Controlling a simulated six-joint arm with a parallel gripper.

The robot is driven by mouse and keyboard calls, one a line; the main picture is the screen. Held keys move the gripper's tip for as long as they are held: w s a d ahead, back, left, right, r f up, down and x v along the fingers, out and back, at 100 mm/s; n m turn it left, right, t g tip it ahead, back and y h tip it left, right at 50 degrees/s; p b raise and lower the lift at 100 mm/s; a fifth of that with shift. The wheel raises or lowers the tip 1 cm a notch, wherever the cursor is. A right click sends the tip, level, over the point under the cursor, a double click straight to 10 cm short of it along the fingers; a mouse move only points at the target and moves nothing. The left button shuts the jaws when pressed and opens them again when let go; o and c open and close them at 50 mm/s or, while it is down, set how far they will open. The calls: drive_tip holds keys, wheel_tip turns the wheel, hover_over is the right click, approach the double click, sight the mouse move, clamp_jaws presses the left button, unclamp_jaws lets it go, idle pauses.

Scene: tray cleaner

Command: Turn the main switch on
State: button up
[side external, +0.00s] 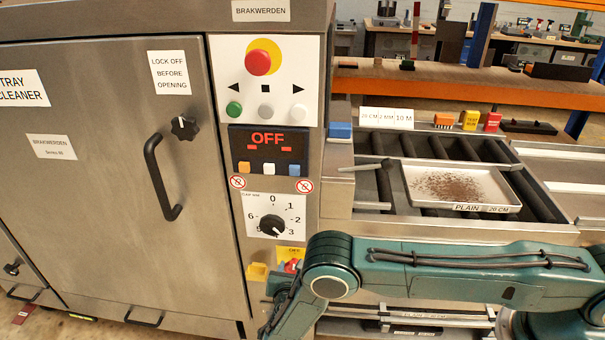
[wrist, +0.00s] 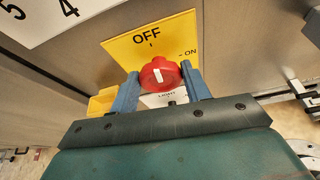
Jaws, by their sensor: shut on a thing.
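The main switch is a red rotary knob (wrist: 160,74) with a white mark on a yellow plate (wrist: 128,50). The plate reads OFF at the top and ON to the right in the wrist view. The white mark points roughly at OFF. My gripper (wrist: 161,84) is shut on the red knob, one blue finger on each side. In the side external view the knob (side external: 291,266) shows low on the machine's panel, partly hidden by my gripper (side external: 284,272). The display (side external: 268,139) above reads OFF in red.
A numbered dial (side external: 272,226) sits just above the switch, and a red stop button (side external: 258,62) is at the panel's top. A small yellow box (side external: 257,271) is left of the switch. A tray with brown crumbs (side external: 409,188) lies on the conveyor at right.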

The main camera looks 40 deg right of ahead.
drive_tip(key=m+t+y, duration=0.1)
drive_tip(key=m, duration=0.2)
drive_tip(key=m+t, duration=0.2)
drive_tip(key=m, duration=0.1)
drive_tip(key=m+t+y, duration=0.1)
drive_tip(key=m+t, duration=0.1)
drive_tip(key=shift+s+d+f+m+y, duration=0.3)
drive_tip(key=shift+s+f+m, duration=0.05)
drive_tip(key=shift+m, duration=0.05)
idle(0.3)
idle(0.4)
drive_tip(key=o, duration=1)
drive_tip(key=shift+c, duration=0.2)
drive_tip(key=shift+s, duration=0.15)
drive_tip(key=v, duration=1.1)
drive_tip(key=shift+s+a, duration=0.2)
drive_tip(key=shift+s, duration=0.1)
drive_tip(key=shift+r, duration=0.1)
